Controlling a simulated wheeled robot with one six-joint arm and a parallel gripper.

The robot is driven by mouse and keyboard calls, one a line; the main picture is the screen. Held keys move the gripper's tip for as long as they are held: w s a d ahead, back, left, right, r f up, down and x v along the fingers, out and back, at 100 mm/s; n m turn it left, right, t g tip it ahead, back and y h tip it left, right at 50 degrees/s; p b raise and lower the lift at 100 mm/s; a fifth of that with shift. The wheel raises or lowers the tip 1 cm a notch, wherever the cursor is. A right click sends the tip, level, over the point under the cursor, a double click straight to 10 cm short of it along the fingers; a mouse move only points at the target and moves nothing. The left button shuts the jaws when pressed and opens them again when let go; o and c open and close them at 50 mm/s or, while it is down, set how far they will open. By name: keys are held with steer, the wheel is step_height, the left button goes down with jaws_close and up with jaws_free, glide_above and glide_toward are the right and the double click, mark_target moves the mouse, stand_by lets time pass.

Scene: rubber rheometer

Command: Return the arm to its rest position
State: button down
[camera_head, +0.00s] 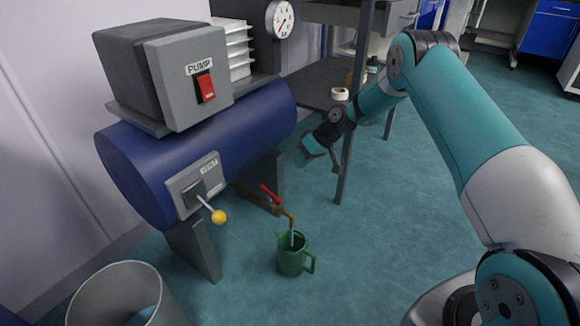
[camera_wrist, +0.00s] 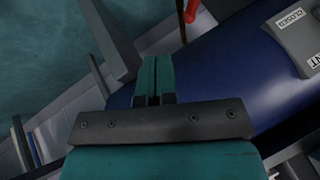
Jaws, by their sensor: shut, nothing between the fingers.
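My arm reaches in from the right of the head view, bent at a high elbow. My gripper (camera_head: 305,157) hangs in the air to the right of the blue tank (camera_head: 190,150), above the floor and in front of a shelf post. In the wrist view the two teal fingers of my gripper (camera_wrist: 154,68) are pressed together with nothing between them. The tank (camera_wrist: 235,55) and the red valve handle (camera_wrist: 190,10) show beyond the fingers.
A pump box (camera_head: 180,75) sits on the tank. The vent lever (camera_head: 218,216) has a yellow knob. A green jug (camera_head: 292,262) stands under the drain pipe (camera_head: 290,217), with a pale streak at its mouth. A grey bin (camera_head: 115,290) is front left. A shelf post (camera_head: 350,130) is close behind my gripper.

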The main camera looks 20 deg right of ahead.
steer(key=shift+s+d+r, duration=0.1)
steer(key=shift+d+r, duration=0.35)
steer(key=shift+r, duration=0.1)
steer(key=s+a+r+g+p, duration=0.1)
steer(key=s+a+r, duration=0.35)
steer(key=r, duration=0.35)
steer(key=s+a+r+n+h, duration=0.1)
steer(key=s+a+r, duration=0.3)
steer(key=s+r, duration=0.25)
steer(key=s+a+r+g+p, duration=0.1)
steer(key=s+a+r, duration=0.35)
steer(key=r, duration=0.35)
steer(key=s+a+r+n+h, duration=0.1)
steer(key=s+r, duration=0.2)
steer(key=s, duration=1)
steer(key=s+r+h, duration=0.1)
steer(key=s+r, duration=0.2)
steer(key=s, duration=0.9)
step_height(320, 180, up, 38)
steer(key=p, duration=3.8)
steer(key=shift+w+a+g+p, duration=0.2)
steer(key=shift+g+p, duration=0.2)
steer(key=c, duration=1.5)
jaws_free()
steer(key=shift+c, duration=0.2)
steer(key=o, duration=0.4)
steer(key=shift+f, duration=0.1)
